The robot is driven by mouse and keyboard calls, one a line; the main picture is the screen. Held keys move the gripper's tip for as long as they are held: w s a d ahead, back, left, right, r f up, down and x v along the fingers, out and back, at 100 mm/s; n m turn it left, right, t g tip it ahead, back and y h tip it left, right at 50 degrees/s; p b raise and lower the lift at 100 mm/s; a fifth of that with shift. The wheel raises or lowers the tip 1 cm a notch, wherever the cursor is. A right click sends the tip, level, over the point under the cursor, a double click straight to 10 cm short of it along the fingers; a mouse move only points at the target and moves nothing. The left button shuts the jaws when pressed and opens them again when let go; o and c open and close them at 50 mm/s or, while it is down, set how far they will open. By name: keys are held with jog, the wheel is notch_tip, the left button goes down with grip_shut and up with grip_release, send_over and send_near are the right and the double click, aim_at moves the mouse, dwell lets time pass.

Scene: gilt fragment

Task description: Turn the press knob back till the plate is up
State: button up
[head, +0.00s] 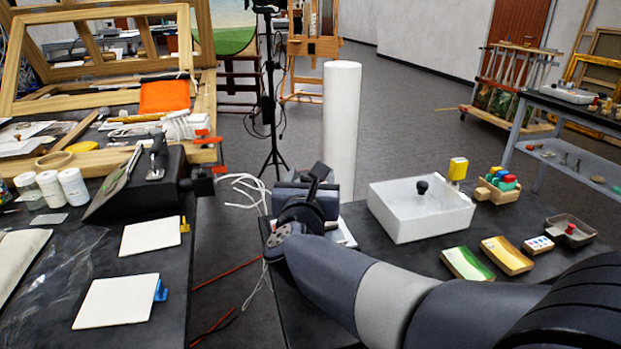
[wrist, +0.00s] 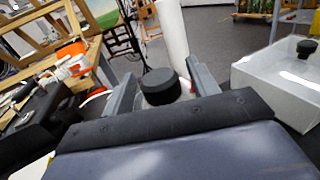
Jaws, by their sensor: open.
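A round black knob (wrist: 160,84) stands between the two fingers of my gripper (wrist: 158,76) in the wrist view. The fingers are apart, with a gap visible on each side of the knob. In the head view my gripper (head: 312,187) is over the left end of the right-hand table, and my arm hides most of what is below it. A pale piece (head: 343,232) shows just beside the gripper. The plate cannot be made out in either view.
A white box (head: 405,222) with a black knob (head: 422,187) stands right of my gripper. A tall white roll (head: 341,125) rises close behind it. Colour blocks (head: 499,180) and painted tiles (head: 468,263) lie farther right. The left table (head: 200,230) is cluttered.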

jog(key=shift+c, duration=0.3)
jog(key=c, duration=0.9)
